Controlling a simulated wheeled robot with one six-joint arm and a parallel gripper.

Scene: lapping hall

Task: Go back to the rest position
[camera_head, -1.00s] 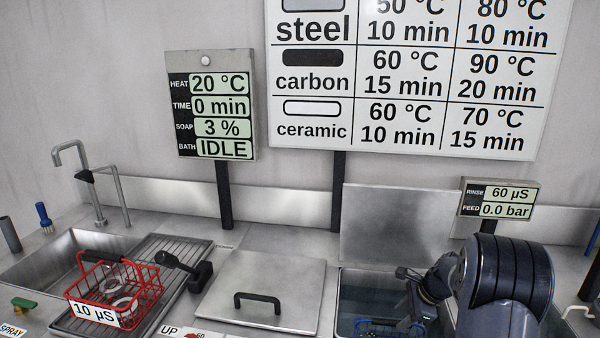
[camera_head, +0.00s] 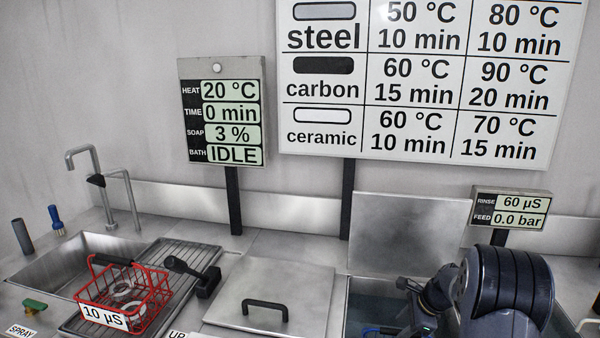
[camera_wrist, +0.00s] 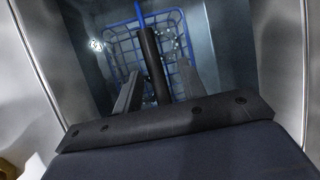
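My gripper (camera_wrist: 158,80) points down into an open tank in the wrist view. Its two fingers stand apart, one on each side of the black handle (camera_wrist: 152,62) of a blue wire basket (camera_wrist: 187,50). I see no clear contact between fingers and handle. The basket sits low in the tank, with small shiny things in it that I cannot make out. In the head view my arm reaches into the right tank (camera_head: 366,300); the fingers are hidden there and only a bit of the blue basket (camera_head: 378,331) shows.
A red basket (camera_head: 160,297) with rings and a "10 µS" label stands on the drain rack (camera_head: 185,257) by the left sink (camera_head: 60,262). A closed lid (camera_head: 270,280) lies left of my arm. The panel reads IDLE (camera_head: 233,155). Tank walls (camera_wrist: 285,60) flank my gripper.

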